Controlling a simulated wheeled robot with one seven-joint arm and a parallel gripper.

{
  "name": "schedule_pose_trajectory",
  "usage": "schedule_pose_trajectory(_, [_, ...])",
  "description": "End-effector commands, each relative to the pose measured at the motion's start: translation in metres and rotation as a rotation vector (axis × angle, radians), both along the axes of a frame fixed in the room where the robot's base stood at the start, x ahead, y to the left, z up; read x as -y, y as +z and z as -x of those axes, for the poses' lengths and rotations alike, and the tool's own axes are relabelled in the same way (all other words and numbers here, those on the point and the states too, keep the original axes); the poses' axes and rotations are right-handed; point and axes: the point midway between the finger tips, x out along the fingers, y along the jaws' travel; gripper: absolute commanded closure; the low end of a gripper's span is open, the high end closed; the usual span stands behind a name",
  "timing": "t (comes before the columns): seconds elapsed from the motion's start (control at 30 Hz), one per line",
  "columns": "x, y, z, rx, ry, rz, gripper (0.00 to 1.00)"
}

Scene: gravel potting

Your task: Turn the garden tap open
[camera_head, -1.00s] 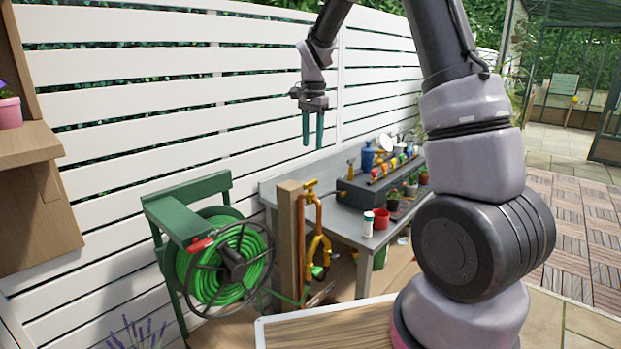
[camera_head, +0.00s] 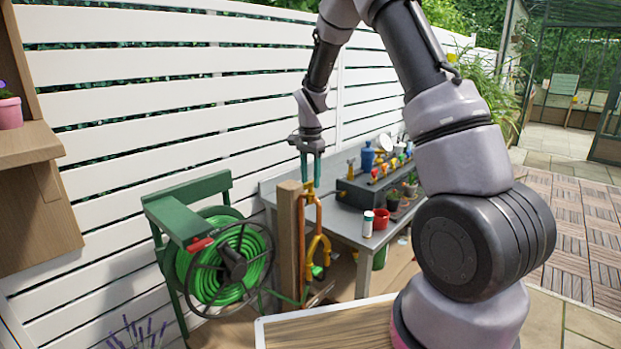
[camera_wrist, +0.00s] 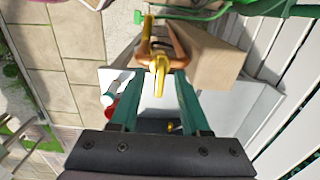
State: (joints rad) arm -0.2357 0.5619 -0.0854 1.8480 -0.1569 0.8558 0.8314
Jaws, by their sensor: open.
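The garden tap (camera_wrist: 159,77) is brass, with a yellow handle and a copper pipe, and stands at a wooden post (camera_head: 289,235). In the head view its top is partly hidden behind my gripper. My gripper (camera_head: 311,182) points down over the tap with its green fingers apart. In the wrist view my gripper (camera_wrist: 159,92) has one finger on each side of the tap's yellow handle. I cannot tell whether either finger touches it.
A green hose reel (camera_head: 228,262) stands left of the post. A grey bench (camera_head: 345,226) with a red pot (camera_head: 381,219), a white bottle (camera_head: 368,224) and several small items is to the right. A white slatted fence (camera_head: 150,110) runs behind.

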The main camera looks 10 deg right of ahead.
Motion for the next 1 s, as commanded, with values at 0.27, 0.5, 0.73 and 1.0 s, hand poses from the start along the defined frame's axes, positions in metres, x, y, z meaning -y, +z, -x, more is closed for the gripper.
schedule_pose_trajectory(0.27, [-0.0001, 0.0002, -0.0001, 0.0, 0.0, 0.0, 0.84])
schedule_pose_trajectory(0.5, [-0.0001, 0.0004, -0.0001, 0.001, 0.001, -0.001, 1.0])
schedule_pose_trajectory(0.73, [-0.0001, 0.0006, -0.0001, 0.001, 0.042, -0.001, 1.0])
schedule_pose_trajectory(1.0, [0.0003, 0.0008, -0.0002, 0.002, 0.207, -0.001, 1.0])
